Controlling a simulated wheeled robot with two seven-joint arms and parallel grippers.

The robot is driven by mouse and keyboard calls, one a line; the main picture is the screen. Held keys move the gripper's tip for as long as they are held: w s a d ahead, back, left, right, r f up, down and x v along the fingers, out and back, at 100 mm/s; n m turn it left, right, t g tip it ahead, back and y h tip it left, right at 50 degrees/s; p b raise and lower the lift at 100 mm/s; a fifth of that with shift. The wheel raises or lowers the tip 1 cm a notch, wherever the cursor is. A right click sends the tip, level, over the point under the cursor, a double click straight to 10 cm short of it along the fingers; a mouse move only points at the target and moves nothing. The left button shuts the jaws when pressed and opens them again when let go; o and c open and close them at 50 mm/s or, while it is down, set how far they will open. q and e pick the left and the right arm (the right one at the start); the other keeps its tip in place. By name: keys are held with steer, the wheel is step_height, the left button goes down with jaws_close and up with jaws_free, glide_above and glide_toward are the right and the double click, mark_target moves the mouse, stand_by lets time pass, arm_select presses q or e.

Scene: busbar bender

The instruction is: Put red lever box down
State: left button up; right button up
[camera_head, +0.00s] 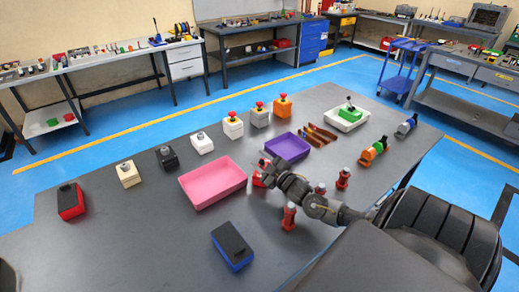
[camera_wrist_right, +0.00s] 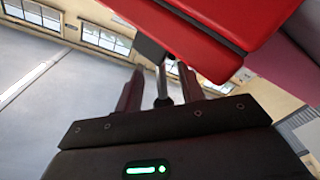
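The red lever box (camera_head: 258,181) is partly hidden behind my right gripper (camera_head: 267,166), just right of the pink tray (camera_head: 213,185) in the head view. In the right wrist view its red body (camera_wrist_right: 220,30) fills the upper right, close to the camera. A grey lever rod (camera_wrist_right: 161,88) shows between the fingers of my right gripper (camera_wrist_right: 160,90). The gripper appears shut on the box at its lever; the exact contact is hidden. I cannot tell whether the box touches the table. My left gripper is not in view.
A purple tray (camera_head: 287,147) stands behind the gripper. Red pieces, including one at the front (camera_head: 289,217), stand near my right arm. A blue box (camera_head: 232,246) and a red box with a black top (camera_head: 71,201) lie on the grey table (camera_head: 130,235). The table's front left is mostly clear.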

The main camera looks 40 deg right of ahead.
steer(key=shift+r, duration=0.2)
steer(key=s, duration=0.2)
steer(key=s+b, duration=0.1)
steer(key=s, duration=0.3)
steer(key=shift+s+a+f, duration=0.1)
steer(key=shift+f, duration=0.15)
steer(key=shift+s+r+b, duration=0.1)
steer(key=shift+s+b, duration=0.25)
steer(key=shift+s, duration=0.3)
steer(key=shift+r, duration=0.1)
